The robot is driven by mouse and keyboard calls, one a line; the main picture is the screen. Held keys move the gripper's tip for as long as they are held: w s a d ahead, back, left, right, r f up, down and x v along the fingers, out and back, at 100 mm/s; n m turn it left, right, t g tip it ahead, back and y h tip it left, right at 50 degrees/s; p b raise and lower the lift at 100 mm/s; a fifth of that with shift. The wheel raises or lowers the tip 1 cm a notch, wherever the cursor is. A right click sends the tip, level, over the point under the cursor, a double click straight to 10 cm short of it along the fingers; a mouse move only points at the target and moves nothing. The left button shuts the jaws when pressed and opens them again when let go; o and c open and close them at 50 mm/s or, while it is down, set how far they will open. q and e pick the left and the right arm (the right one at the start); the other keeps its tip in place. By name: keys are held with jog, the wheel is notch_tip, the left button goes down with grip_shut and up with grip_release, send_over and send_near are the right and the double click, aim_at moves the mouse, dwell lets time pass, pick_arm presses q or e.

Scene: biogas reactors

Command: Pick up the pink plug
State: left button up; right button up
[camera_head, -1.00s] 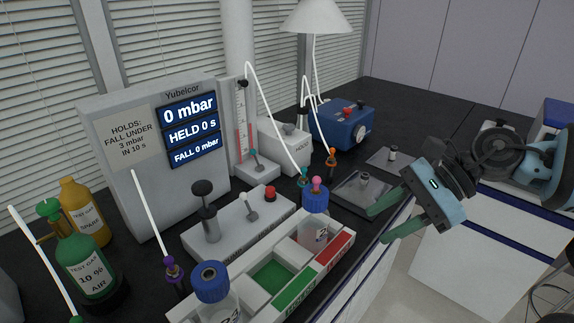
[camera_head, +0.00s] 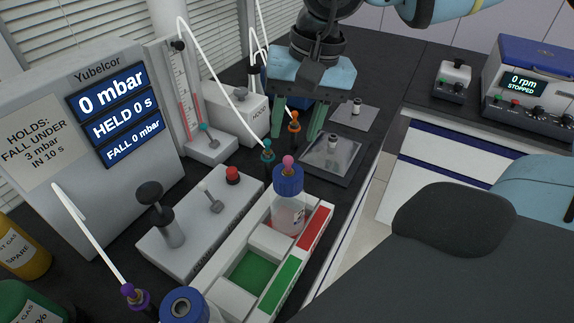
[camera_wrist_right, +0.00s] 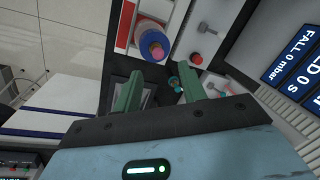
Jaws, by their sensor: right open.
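The pink plug (camera_head: 288,160) sits on top of a blue-capped clear bottle (camera_head: 289,207), which stands upright in the white rack. In the right wrist view the pink plug (camera_wrist_right: 157,53) shows above the blue cap, beyond the fingertips. My right gripper (camera_head: 297,130) has green fingers. It is open and empty, pointing down behind the pink plug, apart from it. In its wrist view the fingers (camera_wrist_right: 163,72) are spread wide with nothing between them. My left gripper is not in view.
A teal plug (camera_head: 267,150) and an orange plug (camera_head: 295,120) stand close to the right gripper. A white tube runs to the teal one. The valve box (camera_head: 200,222) with levers and a red button is at left. A metal plate (camera_head: 332,155) lies right of the fingers.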

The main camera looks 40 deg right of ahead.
aim_at(289, 156)
jog(key=shift+w+f, duration=0.15)
jog(key=shift+f, duration=0.2)
jog(key=shift+a+f+p, duration=0.15)
jog(key=shift+a+f, duration=0.05)
jog(key=shift+f, duration=0.65)
jog(key=shift+a+f+p, duration=0.15)
jog(key=shift+f, duration=0.7)
jog(key=shift+a+f+p, duration=0.15)
jog(key=shift+a+f, duration=0.05)
jog(key=shift+f, duration=0.65)
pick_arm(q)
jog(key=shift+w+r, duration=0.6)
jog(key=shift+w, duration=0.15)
pick_arm(e)
jog(key=c, duration=0.7)
grip_shut()
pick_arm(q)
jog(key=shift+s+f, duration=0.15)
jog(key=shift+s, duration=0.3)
